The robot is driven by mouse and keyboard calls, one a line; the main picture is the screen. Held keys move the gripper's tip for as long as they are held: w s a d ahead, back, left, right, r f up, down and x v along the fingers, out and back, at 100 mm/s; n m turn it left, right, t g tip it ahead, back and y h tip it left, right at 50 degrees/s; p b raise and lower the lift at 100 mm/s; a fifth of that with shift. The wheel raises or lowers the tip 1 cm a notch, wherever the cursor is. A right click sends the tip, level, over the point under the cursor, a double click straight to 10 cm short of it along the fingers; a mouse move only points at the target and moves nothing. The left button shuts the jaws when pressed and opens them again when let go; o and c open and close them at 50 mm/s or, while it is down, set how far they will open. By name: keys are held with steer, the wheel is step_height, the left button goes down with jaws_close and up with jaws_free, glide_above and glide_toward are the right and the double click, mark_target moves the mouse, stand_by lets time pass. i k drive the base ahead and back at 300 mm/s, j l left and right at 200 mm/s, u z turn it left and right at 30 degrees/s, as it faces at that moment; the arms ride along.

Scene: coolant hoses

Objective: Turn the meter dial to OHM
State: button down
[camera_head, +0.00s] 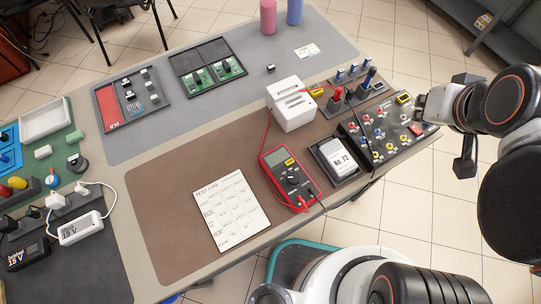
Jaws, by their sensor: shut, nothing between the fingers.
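The red meter (290,179) lies on the brown mat near the table's front edge. Its dark round dial (293,180) sits mid-body below a small display. The dial marks are too small to read. A red lead runs up from the meter, and plugs sit at its lower end. My gripper (424,106) is at the right, by the right end of the black jack panel, well apart from the meter. It is shut and holds nothing that I can see.
The black panel (384,140) with coloured jacks stands right of the meter. Between them is a dark tray (320,151) with a white labelled unit (344,160). A white box (290,106) stands behind the meter. A test log sheet (231,212) lies to the left. The brown mat has bare room further left.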

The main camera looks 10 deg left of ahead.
mark_target(293, 179)
steer(key=k+j+u, duration=0.2)
steer(key=u, duration=0.7)
